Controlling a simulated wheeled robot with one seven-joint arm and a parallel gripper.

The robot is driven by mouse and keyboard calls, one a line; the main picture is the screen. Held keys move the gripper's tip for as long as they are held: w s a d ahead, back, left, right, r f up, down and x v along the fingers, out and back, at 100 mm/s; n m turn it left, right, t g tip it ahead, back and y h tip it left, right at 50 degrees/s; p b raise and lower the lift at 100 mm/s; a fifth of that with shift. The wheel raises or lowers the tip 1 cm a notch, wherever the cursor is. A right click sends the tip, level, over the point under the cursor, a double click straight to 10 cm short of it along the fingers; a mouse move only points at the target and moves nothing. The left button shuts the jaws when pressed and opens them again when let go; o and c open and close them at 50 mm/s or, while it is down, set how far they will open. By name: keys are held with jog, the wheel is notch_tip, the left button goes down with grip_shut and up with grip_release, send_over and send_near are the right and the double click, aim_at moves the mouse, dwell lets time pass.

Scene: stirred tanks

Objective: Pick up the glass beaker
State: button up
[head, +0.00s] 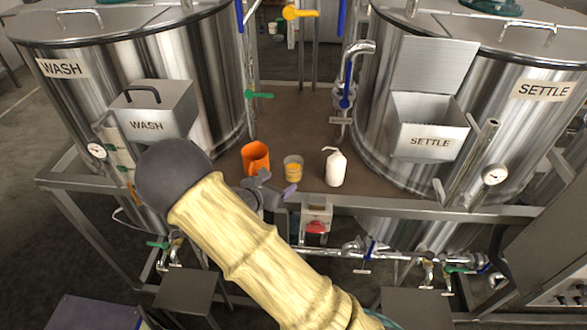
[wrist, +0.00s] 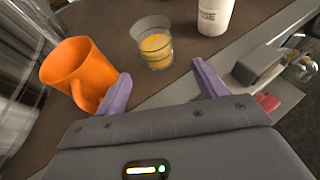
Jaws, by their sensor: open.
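The glass beaker (head: 293,168) is clear, with an orange-yellow content. It stands upright on the brown shelf between the two tanks, with an orange mug on its left and a white bottle on its right. The beaker shows in the wrist view (wrist: 153,44), beyond and between my fingertips. My gripper (head: 278,190) is open and empty, in front of the beaker at the shelf's front edge. In the wrist view its two purple fingers (wrist: 160,84) are spread apart and do not touch the beaker.
The orange mug (wrist: 75,68) stands close to my left finger, handle toward it. The white bottle (head: 335,168) stands right of the beaker. The WASH tank (head: 200,70) and SETTLE tank (head: 375,130) flank the shelf (head: 310,130).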

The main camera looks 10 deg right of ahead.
aim_at(289, 173)
jog(key=p+x, duration=0.1)
jog(key=x, duration=0.4)
jog(key=shift+w, duration=0.1)
jog(key=shift+w+d+p, duration=0.4)
jog(key=shift+p, duration=0.3)
jog(key=p+x, duration=0.2)
jog(key=x, duration=0.1)
jog(key=shift+w, duration=0.3)
jog(key=shift+w+d+f, duration=0.3)
jog(key=c, duration=1.1)
